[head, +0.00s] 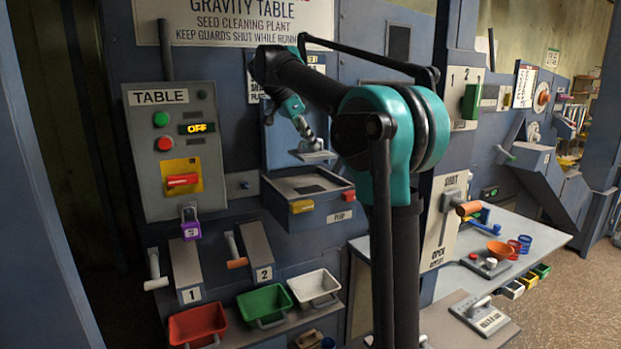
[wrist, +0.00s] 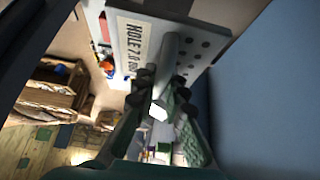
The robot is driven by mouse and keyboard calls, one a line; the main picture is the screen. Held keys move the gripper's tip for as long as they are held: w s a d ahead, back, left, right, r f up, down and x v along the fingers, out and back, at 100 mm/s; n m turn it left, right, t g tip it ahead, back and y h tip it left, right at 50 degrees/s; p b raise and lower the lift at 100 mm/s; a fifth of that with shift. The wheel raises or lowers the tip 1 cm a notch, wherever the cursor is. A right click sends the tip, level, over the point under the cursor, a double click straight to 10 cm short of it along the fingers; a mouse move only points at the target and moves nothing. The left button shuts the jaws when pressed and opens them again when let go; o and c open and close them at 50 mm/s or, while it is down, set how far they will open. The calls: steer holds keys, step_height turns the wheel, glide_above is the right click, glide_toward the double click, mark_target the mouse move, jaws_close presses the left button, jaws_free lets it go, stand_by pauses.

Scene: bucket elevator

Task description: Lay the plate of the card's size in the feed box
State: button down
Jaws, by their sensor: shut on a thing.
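My gripper (head: 307,135) is shut on the grip bar of a pale plate with round holes (head: 316,156). In the wrist view the fingers (wrist: 158,100) close around the bar. The plate (wrist: 205,50) fills the top middle there, with a label that seems to read "HOLE 7.0". In the head view the plate hangs above a blue-grey box (head: 330,218) with a dark recess in its top and a yellow latch (head: 302,206). I take this as the feed box. The plate is apart from it. A white card (head: 254,88) behind my arm is mostly hidden; its size is unreadable.
The table panel (head: 152,190) with an OFF display stands left. Red (head: 197,325), green (head: 265,306) and white (head: 314,287) trays stand below the box. A bench (head: 540,238) at right holds an orange bowl and small parts. My arm hides the middle.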

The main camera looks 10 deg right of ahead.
mark_target(296, 154)
step_height(296, 154, down, 11)
stand_by(0.5)
steer(key=c, duration=1.6)
jaws_free()
steer(key=v, duration=1.2)
steer(key=shift+o, duration=0.5)
